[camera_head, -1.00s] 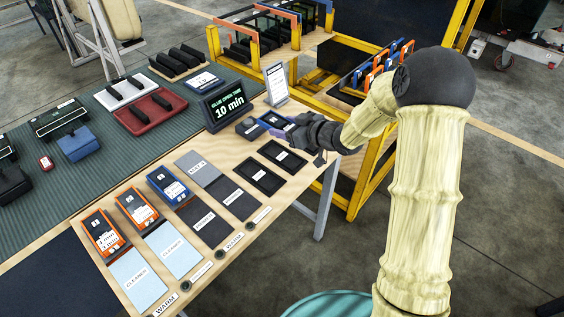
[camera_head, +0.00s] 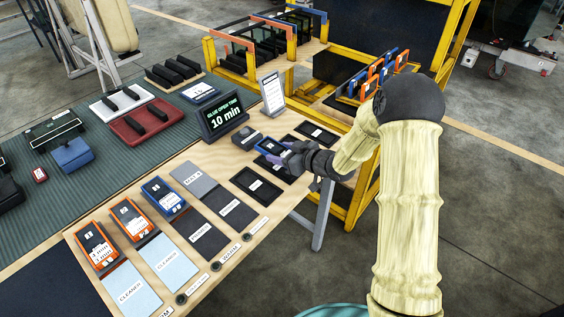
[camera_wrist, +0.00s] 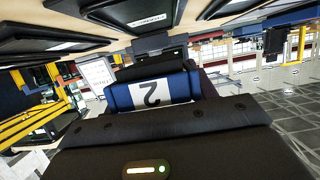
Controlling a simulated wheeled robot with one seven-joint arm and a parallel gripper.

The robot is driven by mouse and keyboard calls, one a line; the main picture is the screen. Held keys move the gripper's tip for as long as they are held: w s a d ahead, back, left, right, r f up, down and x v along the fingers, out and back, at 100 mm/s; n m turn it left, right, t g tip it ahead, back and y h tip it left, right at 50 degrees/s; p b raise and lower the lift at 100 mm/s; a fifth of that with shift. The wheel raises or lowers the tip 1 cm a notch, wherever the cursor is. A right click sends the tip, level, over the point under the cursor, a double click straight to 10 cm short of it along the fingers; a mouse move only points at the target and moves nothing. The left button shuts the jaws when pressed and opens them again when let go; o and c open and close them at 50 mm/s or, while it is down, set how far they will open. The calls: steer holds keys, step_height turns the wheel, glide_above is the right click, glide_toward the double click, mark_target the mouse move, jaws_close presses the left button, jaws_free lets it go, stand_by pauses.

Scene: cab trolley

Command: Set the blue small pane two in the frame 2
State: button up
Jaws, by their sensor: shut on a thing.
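My gripper (camera_head: 287,157) is shut on a blue pane piece (camera_head: 270,146) with a dark face, held near the right end of the wooden table. In the wrist view the blue pane piece (camera_wrist: 152,94) shows a white label with a 2, right in front of my gripper (camera_wrist: 165,135). Black labelled trays lie on the table: one left of the pane (camera_head: 257,186), one partly hidden under my gripper, one to the right (camera_head: 318,132). I cannot read which of these, if any, is frame 2.
A dark block (camera_head: 247,137) stands just left of the held pane. The timer display (camera_head: 222,115) and a standing card (camera_head: 272,92) are behind. Orange and blue handled pieces (camera_head: 372,75) stand in a yellow rack at the back right. Dark and pale mats cover the table's front.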

mark_target(282, 168)
steer(key=shift+f, duration=1.8)
steer(key=shift+f, duration=0.2)
steer(key=o, duration=1.2)
steer(key=shift+r, duration=0.1)
